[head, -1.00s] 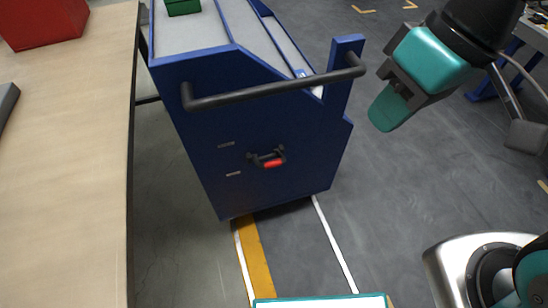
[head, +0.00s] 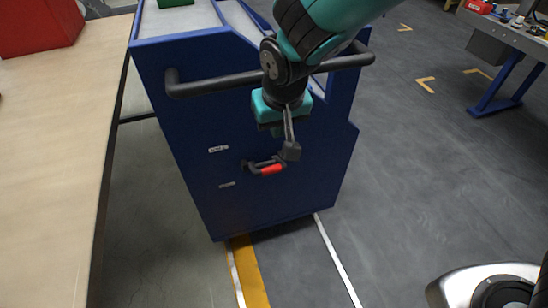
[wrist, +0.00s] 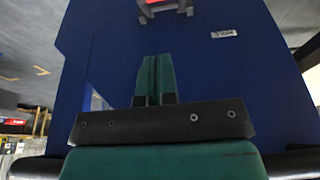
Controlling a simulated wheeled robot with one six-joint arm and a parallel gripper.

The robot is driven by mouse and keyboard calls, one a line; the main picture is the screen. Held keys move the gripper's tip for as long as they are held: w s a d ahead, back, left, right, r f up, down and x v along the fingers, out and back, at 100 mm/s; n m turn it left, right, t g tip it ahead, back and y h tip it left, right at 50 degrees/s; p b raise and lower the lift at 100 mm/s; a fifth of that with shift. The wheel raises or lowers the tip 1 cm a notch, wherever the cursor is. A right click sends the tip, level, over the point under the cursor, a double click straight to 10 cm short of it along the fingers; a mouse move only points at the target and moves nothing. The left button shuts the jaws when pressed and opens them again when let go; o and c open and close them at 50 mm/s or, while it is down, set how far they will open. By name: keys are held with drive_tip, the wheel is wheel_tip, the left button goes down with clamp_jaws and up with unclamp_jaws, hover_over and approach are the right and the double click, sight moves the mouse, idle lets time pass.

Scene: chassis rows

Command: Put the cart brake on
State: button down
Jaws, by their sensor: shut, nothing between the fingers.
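The blue cart (head: 215,120) stands with its end panel facing me, a black push bar (head: 215,86) across its upper part. Low on the panel is the brake lever, a black bracket with a red grip (head: 271,169). Its black and red parts also show at the top edge of the wrist view (wrist: 163,6). My gripper (wrist: 155,60) is shut and empty, its teal fingers side by side in front of the blue panel, pointing toward the lever but apart from it.
A wooden table (head: 50,150) with a red box (head: 38,27) stands close on the left of the cart. A green block (head: 176,3) is on the cart top. A workbench (head: 510,35) stands far right. The floor right of the cart is clear.

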sight(272, 166)
drive_tip(key=x, duration=0.8)
drive_tip(key=b+x, duration=0.1)
drive_tip(key=x, duration=0.3)
drive_tip(key=shift+s+f, duration=0.3)
drive_tip(key=shift+f, duration=0.7)
drive_tip(key=shift+f, duration=0.1)
